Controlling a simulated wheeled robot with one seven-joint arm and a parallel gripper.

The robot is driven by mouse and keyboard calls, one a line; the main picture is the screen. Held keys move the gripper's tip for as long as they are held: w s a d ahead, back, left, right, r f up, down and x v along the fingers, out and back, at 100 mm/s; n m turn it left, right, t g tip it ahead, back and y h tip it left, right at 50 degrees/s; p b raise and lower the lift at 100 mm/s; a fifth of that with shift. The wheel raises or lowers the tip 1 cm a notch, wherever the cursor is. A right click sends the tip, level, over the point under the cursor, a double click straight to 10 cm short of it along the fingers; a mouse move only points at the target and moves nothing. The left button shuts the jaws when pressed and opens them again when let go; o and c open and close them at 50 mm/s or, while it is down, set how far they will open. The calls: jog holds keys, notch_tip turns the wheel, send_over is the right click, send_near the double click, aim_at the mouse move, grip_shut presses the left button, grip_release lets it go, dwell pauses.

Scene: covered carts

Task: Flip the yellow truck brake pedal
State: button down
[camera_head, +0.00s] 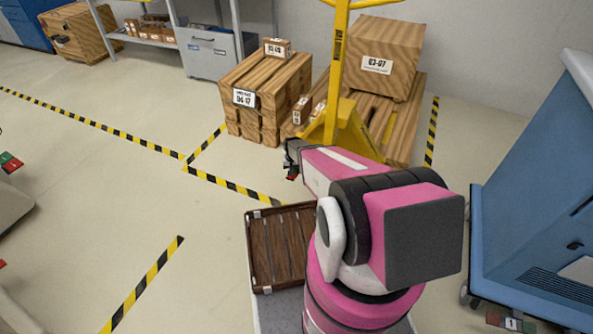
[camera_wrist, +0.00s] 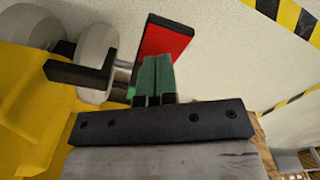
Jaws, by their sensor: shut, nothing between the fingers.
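The yellow truck (camera_head: 343,132) stands at the back middle in the head view, and its yellow body (camera_wrist: 35,110) fills the left of the wrist view. Its brake pedal shows as a flat red plate (camera_wrist: 167,40), tilted, beside a black bracket (camera_wrist: 82,73) and pale wheels (camera_wrist: 97,42). In the head view only a small red bit (camera_head: 292,178) shows below my gripper (camera_head: 289,158). My gripper's green fingertips (camera_wrist: 154,80) are shut and empty, overlapping the pedal's lower end in the wrist view. I cannot tell whether they touch it.
Wooden crates (camera_head: 265,95) stand left of the truck, and a large crate (camera_head: 382,60) sits on a pallet behind it. A blue cart (camera_head: 535,190) stands at right. Floor with striped tape (camera_head: 225,183) is open at left.

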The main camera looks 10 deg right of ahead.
jog(key=shift+f, duration=1.35)
dwell(0.8)
jog(key=shift+r, duration=3.5)
